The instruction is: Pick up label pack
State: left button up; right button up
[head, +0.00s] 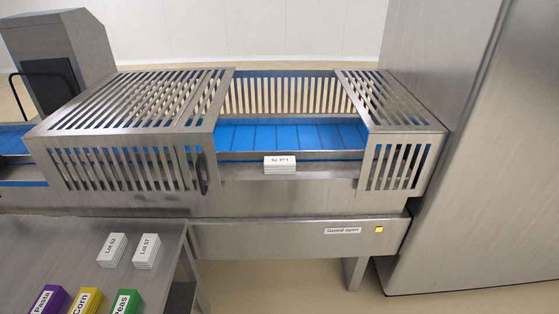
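A white label pack (280,165) lies on the metal ledge in front of the blue conveyor, in the open gap of the guard; its "Lot" print is hard to read fully. Two more white packs lie on the steel table at lower left: one marked Lot 52 (112,250) and, to its right, one marked Lot 57 (146,251). Neither of my grippers shows in the head view.
Purple Pasta (47,300), yellow Corn (87,301) and green Peas (124,303) packs stand at the front of the table (70,238), cut off by the picture edge. Slatted guards (127,125) flank the blue belt (285,136). A "Guard open" sign (343,230) sits beside a lit amber lamp (379,230).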

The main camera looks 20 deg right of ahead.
aim_at(283, 165)
jog(key=i+l, duration=0.1)
jog(key=l, duration=0.3)
jog(key=i+l, duration=0.1)
jog(key=l, duration=0.3)
jog(key=i+l, duration=0.15)
jog(key=l, duration=0.3)
jog(key=l+u, duration=0.4)
jog(key=i+l+u, duration=0.1)
jog(key=l+u, duration=0.2)
jog(key=u, duration=0.15)
